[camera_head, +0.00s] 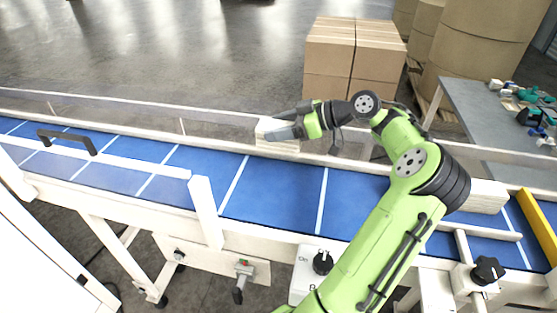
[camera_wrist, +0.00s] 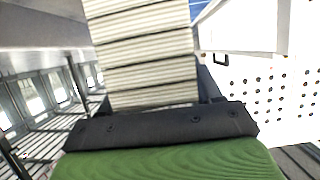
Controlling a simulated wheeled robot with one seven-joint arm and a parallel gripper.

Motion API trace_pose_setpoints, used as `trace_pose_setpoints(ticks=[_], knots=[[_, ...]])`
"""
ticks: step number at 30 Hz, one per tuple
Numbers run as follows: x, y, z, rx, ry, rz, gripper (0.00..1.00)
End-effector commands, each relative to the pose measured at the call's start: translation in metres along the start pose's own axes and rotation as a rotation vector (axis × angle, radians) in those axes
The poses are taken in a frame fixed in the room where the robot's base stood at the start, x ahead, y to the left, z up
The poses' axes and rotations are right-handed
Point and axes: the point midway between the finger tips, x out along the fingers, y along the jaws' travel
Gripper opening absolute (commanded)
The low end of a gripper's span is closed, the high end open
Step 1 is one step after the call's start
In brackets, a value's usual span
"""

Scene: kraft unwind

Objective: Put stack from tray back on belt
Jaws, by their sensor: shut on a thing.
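My gripper (camera_head: 274,125) is shut on a cream-white stack (camera_head: 279,146), over the far side of the blue belt (camera_head: 272,190) by its far rail. I cannot tell whether the stack touches the belt. In the wrist view the held stack (camera_wrist: 145,48) shows as several pale ridged layers between the two dark fingers. A second white stack (camera_head: 486,197) sits at the right part of the belt, partly behind my arm. I cannot make out a tray holding a stack in either view.
A yellow bar (camera_head: 540,228) crosses the belt's right end. A dark handle (camera_head: 67,141) stands at the left, and a white near rail (camera_head: 110,158) edges the belt. Cardboard boxes (camera_head: 353,55) and large brown rolls (camera_head: 480,50) stand behind. The middle of the belt is clear.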

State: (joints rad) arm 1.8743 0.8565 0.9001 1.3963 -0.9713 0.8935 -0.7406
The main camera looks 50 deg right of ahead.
Motion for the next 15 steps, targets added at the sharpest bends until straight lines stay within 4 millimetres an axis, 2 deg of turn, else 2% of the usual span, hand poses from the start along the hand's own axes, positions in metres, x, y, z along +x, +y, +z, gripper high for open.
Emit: trace_pose_setpoints(ticks=[1,4,12,15], knots=[[0.006,-0.001,0.015,0.008,-0.001,-0.002,0.24],[0.016,-0.001,0.038,0.007,0.0,-0.003,0.24],[0.033,-0.001,0.08,0.005,0.001,-0.002,0.24],[0.036,-0.001,0.087,0.003,0.0,-0.001,0.24]])
